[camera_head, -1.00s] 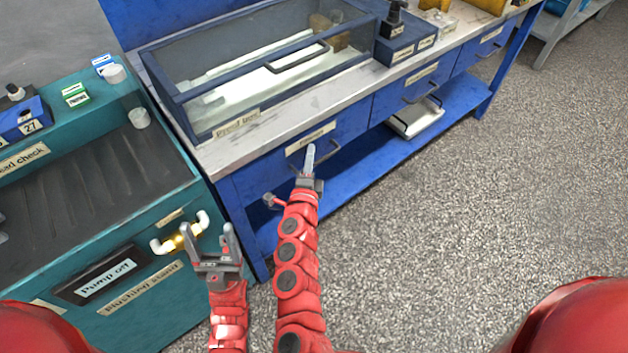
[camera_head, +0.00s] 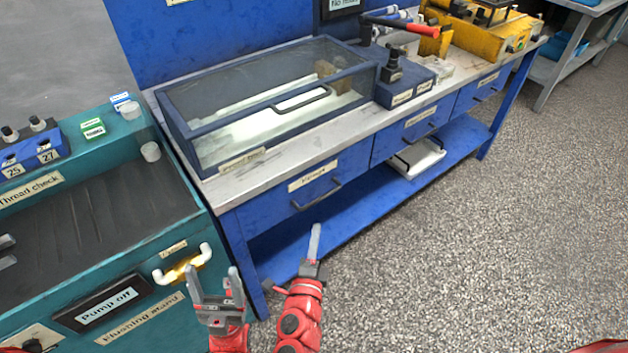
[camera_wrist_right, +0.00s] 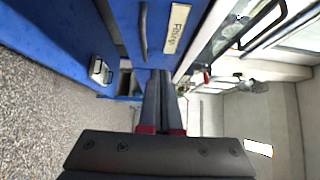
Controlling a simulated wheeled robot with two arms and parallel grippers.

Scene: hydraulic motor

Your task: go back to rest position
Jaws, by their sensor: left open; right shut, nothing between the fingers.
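My left gripper (camera_head: 217,285) is at the bottom of the head view, its two grey fingers apart and empty. It is in front of the teal flushing stand, just below and right of the valve with white handle ends (camera_head: 183,265). My right gripper (camera_head: 314,242) is to its right, its fingers together and empty, over the floor in front of the blue workbench (camera_head: 335,192). In the right wrist view its closed fingers (camera_wrist_right: 160,75) point toward the bench, with a labelled drawer (camera_wrist_right: 160,30) above them.
The teal flushing stand (camera_head: 110,250) is at the left, with a "Pump off" sign (camera_head: 106,305). A glass-lidded box (camera_head: 270,100) sits on the bench. A white tray (camera_head: 416,158) lies on the lower shelf. The speckled floor (camera_head: 480,250) at the right is clear.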

